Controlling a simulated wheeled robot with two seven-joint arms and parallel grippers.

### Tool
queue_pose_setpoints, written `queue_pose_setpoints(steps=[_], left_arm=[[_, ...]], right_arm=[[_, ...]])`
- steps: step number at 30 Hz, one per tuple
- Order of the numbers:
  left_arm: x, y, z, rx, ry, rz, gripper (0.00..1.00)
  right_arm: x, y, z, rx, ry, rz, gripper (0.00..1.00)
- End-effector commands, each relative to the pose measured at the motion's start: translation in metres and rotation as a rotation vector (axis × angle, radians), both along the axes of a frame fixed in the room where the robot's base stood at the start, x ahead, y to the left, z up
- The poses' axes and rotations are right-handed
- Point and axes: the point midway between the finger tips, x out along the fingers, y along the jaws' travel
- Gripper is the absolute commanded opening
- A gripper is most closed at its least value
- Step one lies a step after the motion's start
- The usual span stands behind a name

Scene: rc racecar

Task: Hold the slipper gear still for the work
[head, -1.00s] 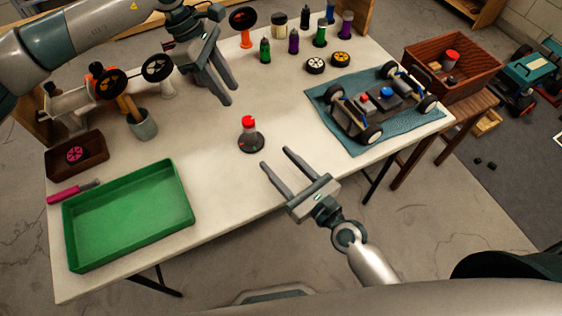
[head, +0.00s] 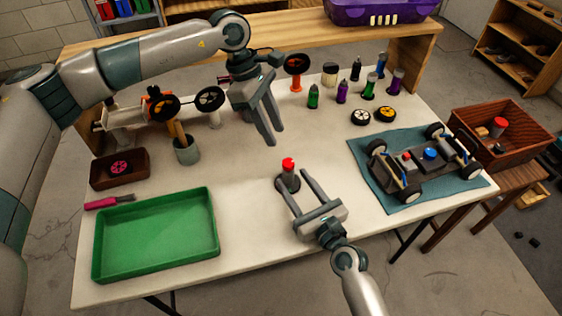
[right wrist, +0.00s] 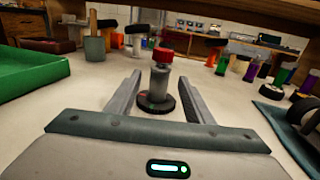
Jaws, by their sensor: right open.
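The slipper gear appears to be the dark round disc with a grey post and red top (head: 288,178), upright on the white table. In the right wrist view the grey post (right wrist: 160,82) stands straight ahead, rising from a dark disc. My right gripper (head: 291,177) is open, low over the table, with its two fingers pointing at the gear; the fingertips reach either side of it with gaps. My left gripper (head: 274,137) points down above the table, behind and left of the gear, its fingers apart and empty.
A green tray (head: 155,279) lies at front left. A chassis (head: 425,162) on a blue mat (head: 370,160) is to the right. A cup with tools (head: 187,151) and a small brown box (head: 120,183) stand left. Several bottles (head: 342,93) and wheels (head: 360,117) are behind.

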Motion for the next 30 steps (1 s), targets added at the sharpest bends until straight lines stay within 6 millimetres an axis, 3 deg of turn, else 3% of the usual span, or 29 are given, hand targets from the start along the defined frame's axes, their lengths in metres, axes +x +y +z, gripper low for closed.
queue_pose_setpoints(steps=[9, 15, 30], left_arm=[[0.0, 0.0, 0.0, 0.0, 0.0, 0.0, 0.31], [0.0, 0.0, 0.0, 0.0, 0.0, 0.0, 0.31], [0.0, 0.0, 0.0, 0.0, 0.0, 0.0, 0.31]], right_arm=[[0.046, 0.026, 0.0, 0.001, -0.001, 0.0, 0.47], [0.065, 0.038, 0.0, 0.001, 0.0, 0.0, 0.47], [0.073, 0.043, 0.0, 0.001, 0.001, 0.0, 0.45]])
